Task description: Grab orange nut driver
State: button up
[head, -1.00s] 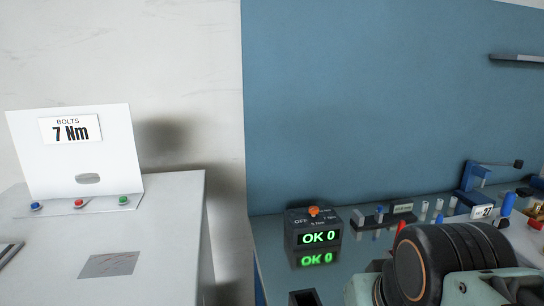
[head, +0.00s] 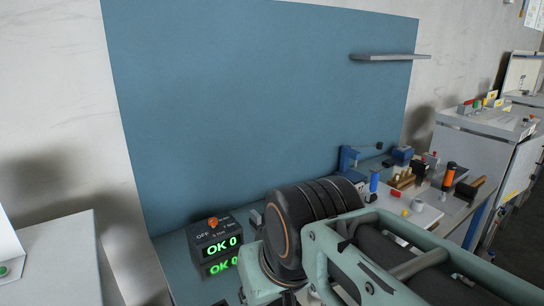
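An upright tool with an orange and black handle (head: 449,176), which looks like the orange nut driver, stands toward the right end of the bench in the head view. It is small in the picture, and its lower end is hard to make out. A similar upright blue-handled tool (head: 374,181) stands to its left. My arm crosses the lower right of the view, in front of the bench. My gripper itself is not visible, so its fingers and anything in them cannot be seen.
A control box (head: 215,245) with an orange knob and a green "OK 0" display sits at the bench's left. A blue clamp-like fixture (head: 348,158), a wooden block (head: 402,179) and small parts crowd the right part. Grey cabinets (head: 470,150) stand beyond. A shelf (head: 390,57) juts from the blue panel.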

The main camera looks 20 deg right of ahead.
aim_at(451, 167)
jog(key=z, duration=1.95)
jog(key=i+l+z, duration=0.15)
jog(key=i, duration=0.35)
jog(key=i+l+z, duration=0.15)
jog(key=i, duration=0.35)
jog(key=i+l, duration=0.55)
jog(key=i, duration=0.25)
jog(key=l+z, duration=0.05)
